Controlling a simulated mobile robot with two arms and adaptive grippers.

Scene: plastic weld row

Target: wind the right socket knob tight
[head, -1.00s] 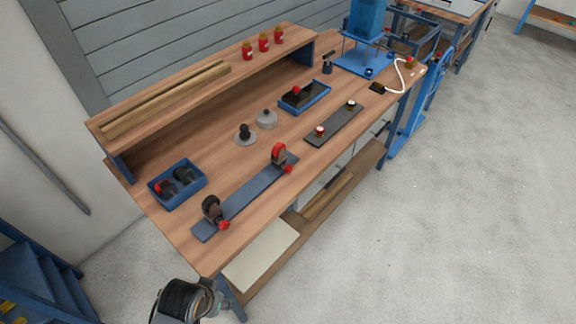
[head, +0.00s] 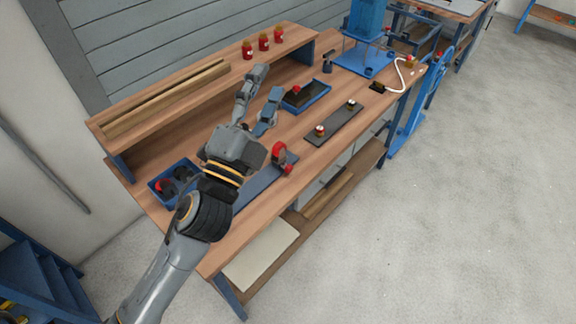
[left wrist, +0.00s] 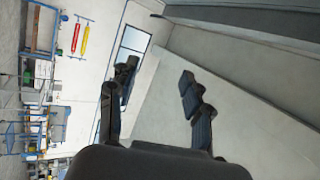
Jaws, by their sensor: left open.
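A blue-grey rail (head: 252,187) lies along the front of the wooden bench in the head view. At its right end stands the right socket, a red ring-shaped holder (head: 279,152), with its red knob (head: 287,169) on the front side. The rail's left end is hidden behind my left arm. My left gripper (head: 263,90) is open and empty above the bench, beyond the right socket, its fingers pointing away. Its spread fingers also show in the left wrist view (left wrist: 158,75), with no bench object between them. How tight the knob is cannot be seen.
A blue bin (head: 163,193) is partly hidden by my arm. A raised shelf (head: 205,88) runs along the back.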

